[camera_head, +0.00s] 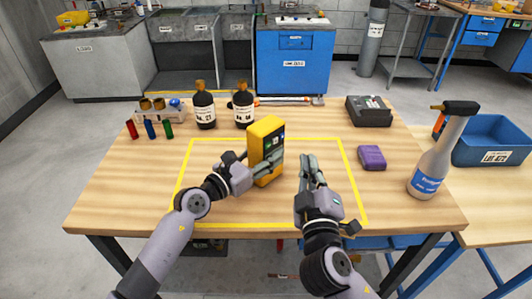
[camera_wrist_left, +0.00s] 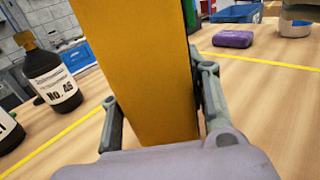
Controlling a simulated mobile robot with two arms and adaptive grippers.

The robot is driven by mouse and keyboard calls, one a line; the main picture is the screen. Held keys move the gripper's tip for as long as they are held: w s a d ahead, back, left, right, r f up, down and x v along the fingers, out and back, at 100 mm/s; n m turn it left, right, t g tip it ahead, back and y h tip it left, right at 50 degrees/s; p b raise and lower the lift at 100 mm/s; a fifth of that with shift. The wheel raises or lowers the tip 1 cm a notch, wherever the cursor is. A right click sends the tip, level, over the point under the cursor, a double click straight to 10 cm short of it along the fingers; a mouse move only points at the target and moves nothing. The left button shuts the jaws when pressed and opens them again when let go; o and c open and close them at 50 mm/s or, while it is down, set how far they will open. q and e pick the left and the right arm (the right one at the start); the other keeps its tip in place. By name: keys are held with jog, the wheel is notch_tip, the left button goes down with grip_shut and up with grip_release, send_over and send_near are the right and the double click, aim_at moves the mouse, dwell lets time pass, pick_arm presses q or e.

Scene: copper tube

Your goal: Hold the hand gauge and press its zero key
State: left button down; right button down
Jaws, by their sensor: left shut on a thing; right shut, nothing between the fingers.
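The hand gauge is a yellow upright box (camera_head: 265,136) with a dark face carrying small green and white marks. It stands inside the yellow-taped square on the wooden table. My left gripper (camera_head: 264,167) is shut on its lower part, one finger on each side. In the left wrist view the gauge's broad yellow-orange side (camera_wrist_left: 140,70) fills the middle between the fingers. My right gripper (camera_head: 308,172) is shut and empty, a little to the right of the gauge and apart from it. The zero key cannot be made out at this size.
Two dark bottles (camera_head: 204,110) stand behind the gauge at left. Small red, blue and green vials (camera_head: 150,129) stand at far left. A black box (camera_head: 369,111), a purple block (camera_head: 371,157) and a spray bottle (camera_head: 434,160) are at right.

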pick_arm(q)
jog(key=shift+f, duration=0.15)
jog(key=c, duration=0.8)
grip_release()
